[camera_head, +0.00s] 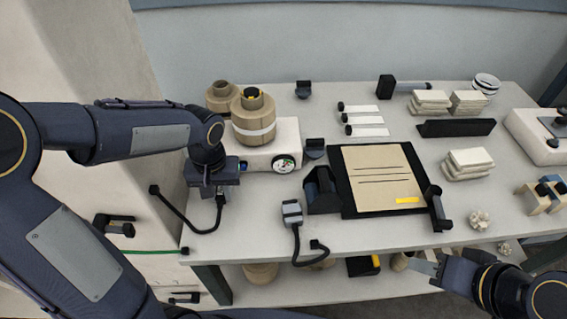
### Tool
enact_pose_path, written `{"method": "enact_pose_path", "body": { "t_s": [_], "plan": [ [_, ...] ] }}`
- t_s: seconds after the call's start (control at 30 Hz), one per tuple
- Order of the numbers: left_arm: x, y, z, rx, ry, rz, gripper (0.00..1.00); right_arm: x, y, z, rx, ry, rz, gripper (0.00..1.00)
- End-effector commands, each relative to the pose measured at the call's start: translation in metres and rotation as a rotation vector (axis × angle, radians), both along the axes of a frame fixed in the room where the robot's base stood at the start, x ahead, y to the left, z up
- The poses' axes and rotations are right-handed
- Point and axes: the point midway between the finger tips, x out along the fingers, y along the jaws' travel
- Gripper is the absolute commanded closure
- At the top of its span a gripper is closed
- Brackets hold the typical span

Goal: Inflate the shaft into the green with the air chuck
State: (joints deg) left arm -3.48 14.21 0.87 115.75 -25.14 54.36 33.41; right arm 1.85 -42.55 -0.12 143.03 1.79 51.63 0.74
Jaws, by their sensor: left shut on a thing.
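My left gripper (212,190) is at the table's left front, beside the white block (287,150). It is shut on what looks like the air chuck (222,200), mostly hidden by the gripper, with a black hose (182,215) looping from it. A round gauge (284,163) with some green on its face sits on the block's front. A brown roll (254,119) with a pale band and a dark, yellow-ringed core stands upright at the block. The shaft is not clearly visible. My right gripper (426,265) is low at the table's front right, away from these; its jaw opening is unclear.
A grey-headed tool (292,212) with a black cord rests at the front edge. A black board with a brown sheet (378,180) lies mid-table. Pale stacks (468,163) stand right. Another roll (219,97) stands behind. A lower shelf (330,285) holds more items.

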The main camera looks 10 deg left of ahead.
Motion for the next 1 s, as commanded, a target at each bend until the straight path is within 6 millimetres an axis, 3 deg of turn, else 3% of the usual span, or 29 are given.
{"method": "enact_pose_path", "body": {
  "t_s": [0.3,1.0],
  "plan": [
    [-0.002,-0.001,0.000,0.000,-0.004,0.000,1.00,0.000,0.000,-0.001,0.000,0.000,0.000,0.64],
    [-0.055,-0.013,0.000,-0.001,-0.002,-0.001,1.00,0.000,0.000,-0.007,0.000,0.000,0.000,0.64]
  ]
}}
